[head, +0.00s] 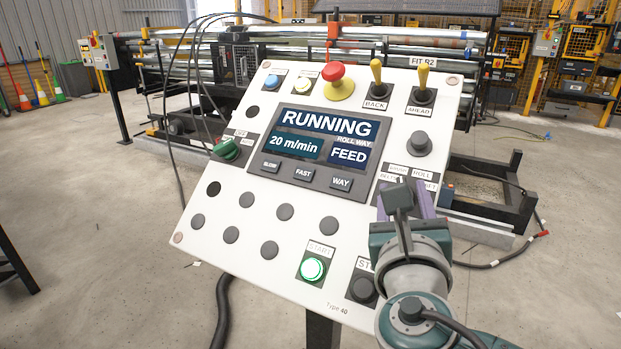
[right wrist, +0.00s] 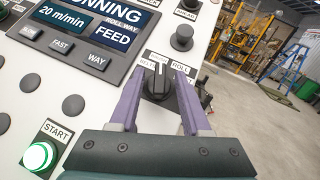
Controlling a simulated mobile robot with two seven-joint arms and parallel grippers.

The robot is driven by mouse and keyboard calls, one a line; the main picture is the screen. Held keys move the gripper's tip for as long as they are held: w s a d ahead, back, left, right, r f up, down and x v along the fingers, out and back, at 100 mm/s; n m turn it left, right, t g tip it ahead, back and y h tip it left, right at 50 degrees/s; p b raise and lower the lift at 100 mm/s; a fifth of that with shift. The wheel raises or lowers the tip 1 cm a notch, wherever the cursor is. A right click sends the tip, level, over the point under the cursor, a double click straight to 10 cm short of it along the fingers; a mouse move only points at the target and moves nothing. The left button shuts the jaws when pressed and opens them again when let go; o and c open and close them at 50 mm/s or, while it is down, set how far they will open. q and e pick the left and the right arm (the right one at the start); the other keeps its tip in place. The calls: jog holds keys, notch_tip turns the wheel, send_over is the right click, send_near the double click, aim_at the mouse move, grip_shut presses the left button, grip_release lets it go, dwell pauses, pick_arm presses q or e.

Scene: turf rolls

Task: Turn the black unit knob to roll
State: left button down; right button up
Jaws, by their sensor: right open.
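The black unit knob (right wrist: 158,84) sits on the white control panel (head: 232,200), below the labels BELTS, BRUSH and ROLL. In the right wrist view its white mark points up, near the middle label rather than at ROLL on the right. My right gripper (right wrist: 160,78) is open, with one purple finger on each side of the knob. I cannot tell whether either finger touches it. In the head view my right gripper (head: 405,193) covers the knob. My left gripper is out of view.
The panel display (head: 318,150) reads RUNNING, 20 m/min and FEED. The START button (head: 312,269) glows green. A red mushroom button (head: 333,72), yellow-tipped levers (head: 376,72) and a dark round knob (head: 419,143) stand out from the panel. A roller machine stands behind.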

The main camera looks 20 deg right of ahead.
jog(key=shift+c, duration=0.2)
grip_shut()
dwell(0.4)
jog(key=shift+w+a+f+m+g+h+b, duration=0.15)
jog(key=shift+m+g+h+b, duration=0.25)
jog(key=shift+m+h+b, duration=0.45)
jog(key=m+g+h+b, duration=0.1)
jog(key=m+b, duration=0.1)
jog(key=m+g+h+b, duration=0.1)
jog(key=m, duration=0.1)
jog(key=m+g+h+b, duration=0.1)
jog(key=m+g+b, duration=0.1)
jog(key=shift+f+b, duration=0.25)
jog(key=shift+b, duration=0.1)
jog(key=shift+w+a+r+m+g+h+b, duration=0.1)
jog(key=shift+m+g+h+b, duration=0.35)
jog(key=shift+m+g+b, duration=0.35)
jog(key=shift+r+m+g+h+b, duration=0.1)
jog(key=shift+m+g+h+b, duration=0.35)
jog(key=shift+m, duration=0.5)
